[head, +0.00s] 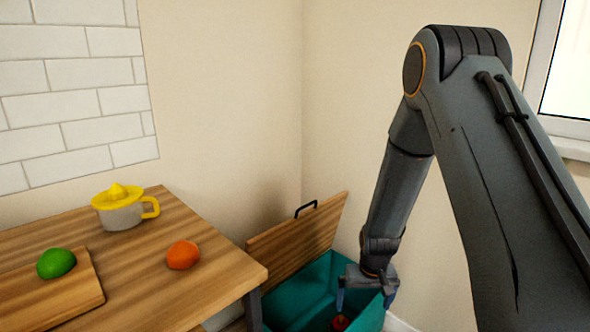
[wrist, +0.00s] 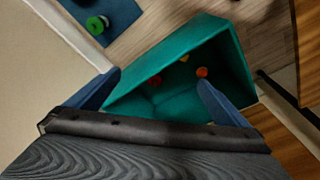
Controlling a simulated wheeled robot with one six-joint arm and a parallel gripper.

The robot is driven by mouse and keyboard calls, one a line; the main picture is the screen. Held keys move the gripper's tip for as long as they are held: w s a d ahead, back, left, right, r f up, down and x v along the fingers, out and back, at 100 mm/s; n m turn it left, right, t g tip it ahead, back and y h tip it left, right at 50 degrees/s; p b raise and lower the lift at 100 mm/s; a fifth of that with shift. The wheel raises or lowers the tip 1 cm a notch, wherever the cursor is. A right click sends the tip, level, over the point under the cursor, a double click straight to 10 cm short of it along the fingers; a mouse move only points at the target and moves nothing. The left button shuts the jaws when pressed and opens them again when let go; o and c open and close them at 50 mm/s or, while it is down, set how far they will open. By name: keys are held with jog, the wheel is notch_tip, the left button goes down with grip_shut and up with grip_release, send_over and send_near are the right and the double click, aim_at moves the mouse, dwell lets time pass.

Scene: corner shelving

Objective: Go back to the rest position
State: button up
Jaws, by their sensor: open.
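My gripper (head: 367,287) hangs at the end of my arm over the teal bin (head: 300,290) at the lower middle of the head view. In the wrist view my gripper (wrist: 158,93) has its two blue fingers wide apart, with nothing between them but the view down into the bin (wrist: 180,106). Inside the bin lie a red thing (wrist: 155,80), an orange-red thing (wrist: 202,72) and a small yellow piece (wrist: 184,58). In the head view the red thing (head: 340,322) shows just below the fingers.
The bin's wooden lid (head: 290,240) stands open against the wall. The wooden table (head: 150,265) at left holds a yellow-and-grey juicer (head: 122,208), an orange fruit (head: 182,254) and a green fruit (head: 56,263) on a cutting board (head: 75,300). A window (head: 567,75) is at right.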

jog(key=s+r, duration=1.8)
jog(key=r, duration=0.3)
jog(key=s+a+f+n+g+y+b, duration=0.1)
jog(key=s+a+f+n+b, duration=0.2)
jog(key=s+a+f+b, duration=0.6)
jog(key=s+a+f+n+g+y+b, duration=0.15)
jog(key=a+f+n+b, duration=0.25)
jog(key=a+b, duration=0.85)
jog(key=d+r+m+p, duration=0.2)
jog(key=d+r+p, duration=0.5)
jog(key=p, duration=0.5)
jog(key=d+r+m+h+p, duration=0.1)
jog(key=d+r+m+p, duration=0.1)
jog(key=d+r+p, duration=0.5)
jog(key=d+r+m+h+p, duration=0.1)
jog(key=d+r+m+p, duration=0.2)
jog(key=d+r+p, duration=0.4)
notch_tip(320, 180, up, 8)
jog(key=p, duration=1.2)
jog(key=shift+s+t, duration=0.25)
jog(key=shift+t, duration=0.1)
jog(key=shift+h, duration=0.25)
